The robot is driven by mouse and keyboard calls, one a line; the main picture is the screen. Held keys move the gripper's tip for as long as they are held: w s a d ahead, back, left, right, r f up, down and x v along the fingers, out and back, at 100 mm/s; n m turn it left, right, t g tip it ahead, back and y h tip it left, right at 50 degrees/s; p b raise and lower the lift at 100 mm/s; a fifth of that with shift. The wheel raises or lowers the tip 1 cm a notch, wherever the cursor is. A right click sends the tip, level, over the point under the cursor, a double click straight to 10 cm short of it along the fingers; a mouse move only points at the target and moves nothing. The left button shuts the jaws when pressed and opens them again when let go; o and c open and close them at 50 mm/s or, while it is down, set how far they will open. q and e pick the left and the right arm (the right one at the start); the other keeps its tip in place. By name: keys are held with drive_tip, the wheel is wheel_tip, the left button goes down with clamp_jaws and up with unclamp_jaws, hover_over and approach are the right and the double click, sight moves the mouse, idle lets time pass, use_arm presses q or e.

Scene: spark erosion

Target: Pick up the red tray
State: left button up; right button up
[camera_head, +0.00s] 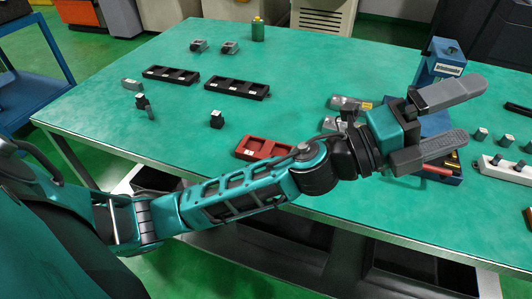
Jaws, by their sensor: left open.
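The red tray (243,152) lies on the green table near its front edge, at the middle of the view. It is a small shallow tray with dark recesses, and my left arm partly hides its right side. My left gripper (464,114) is open, its two grey fingers spread apart and pointing right. My right gripper is not in view.
Two black trays (237,83) (170,70) lie behind the red tray. Small dark parts (217,122) stand to its left. A blue holder (440,62) and a white rack (510,170) are at the right, close to my left gripper. The table's middle is largely clear.

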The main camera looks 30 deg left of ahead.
use_arm(q)
drive_tip(key=s+d+f+m+g+h, duration=0.25)
drive_tip(key=s+d+m+g, duration=0.2)
drive_tip(key=m+g, duration=0.75)
drive_tip(key=m+g+y, duration=0.3)
drive_tip(key=m+y, duration=0.6)
drive_tip(key=y, duration=1.5)
approach(266, 149)
drive_tip(key=x, duration=0.2)
drive_tip(key=shift+s+f, duration=0.3)
drive_tip(key=shift+f, duration=0.05)
drive_tip(key=shift+m, duration=0.3)
drive_tip(key=x, duration=0.3)
drive_tip(key=b+x, duration=0.1)
drive_tip(key=x, duration=0.1)
drive_tip(key=shift+w+a+f, duration=0.2)
drive_tip(key=shift+a+f, duration=0.05)
drive_tip(key=shift+f, duration=0.1)
drive_tip(key=c, duration=1)
